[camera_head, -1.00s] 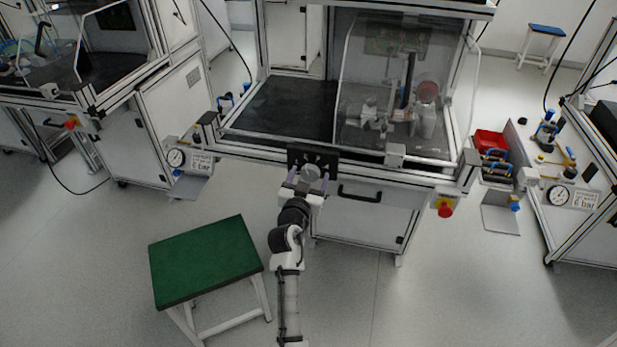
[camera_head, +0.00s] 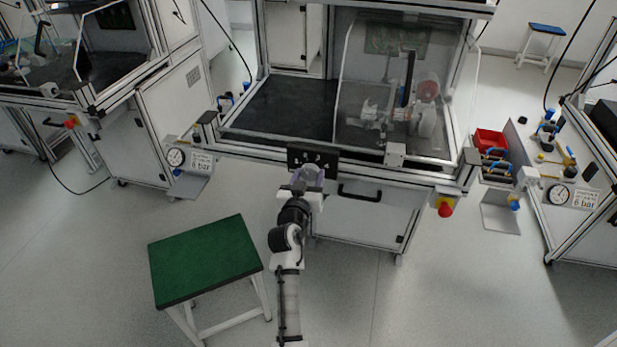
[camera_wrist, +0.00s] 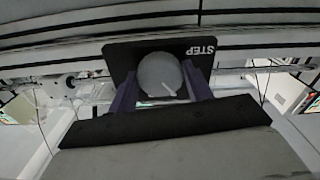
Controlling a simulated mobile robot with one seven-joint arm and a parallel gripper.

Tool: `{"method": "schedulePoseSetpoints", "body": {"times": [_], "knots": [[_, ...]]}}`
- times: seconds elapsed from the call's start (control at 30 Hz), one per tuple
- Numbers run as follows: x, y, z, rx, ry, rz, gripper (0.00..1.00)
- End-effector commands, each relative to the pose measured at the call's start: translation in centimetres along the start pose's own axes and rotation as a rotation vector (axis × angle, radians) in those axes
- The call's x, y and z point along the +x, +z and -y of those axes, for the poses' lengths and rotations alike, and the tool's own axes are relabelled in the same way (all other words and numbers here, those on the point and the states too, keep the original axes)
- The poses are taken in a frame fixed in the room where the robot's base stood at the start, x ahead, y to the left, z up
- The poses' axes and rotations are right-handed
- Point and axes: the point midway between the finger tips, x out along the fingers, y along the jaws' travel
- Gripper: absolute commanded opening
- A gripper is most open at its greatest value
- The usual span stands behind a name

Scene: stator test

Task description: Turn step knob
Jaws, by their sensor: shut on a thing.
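The step knob (camera_wrist: 160,72) is a round grey dial with a white pointer line, on a black panel (camera_wrist: 118,52) lettered STEP, which appears upside down in the wrist view. In the head view the black panel (camera_head: 328,158) sits on the front edge of the middle workstation. My gripper (camera_head: 308,174) is at the panel. Its two purple fingers lie on either side of the knob in the wrist view, shut on it. The pointer line slants down to the right there. In the head view the gripper partly hides the knob.
A green-topped stool (camera_head: 205,260) stands to the left of my arm. A black drawer handle (camera_head: 360,193) is just right of the panel, and a red emergency button (camera_head: 445,210) is further right. The glass-fronted workstation stands behind the panel.

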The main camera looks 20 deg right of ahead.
Motion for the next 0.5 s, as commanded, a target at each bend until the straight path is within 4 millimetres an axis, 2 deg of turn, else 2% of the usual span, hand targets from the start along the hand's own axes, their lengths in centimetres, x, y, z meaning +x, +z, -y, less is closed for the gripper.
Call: {"method": "schedulePoseSetpoints", "body": {"times": [0.5], "knots": [[-0.03,-0.04,0.0,-0.413,-0.001,0.001,0.27]]}}
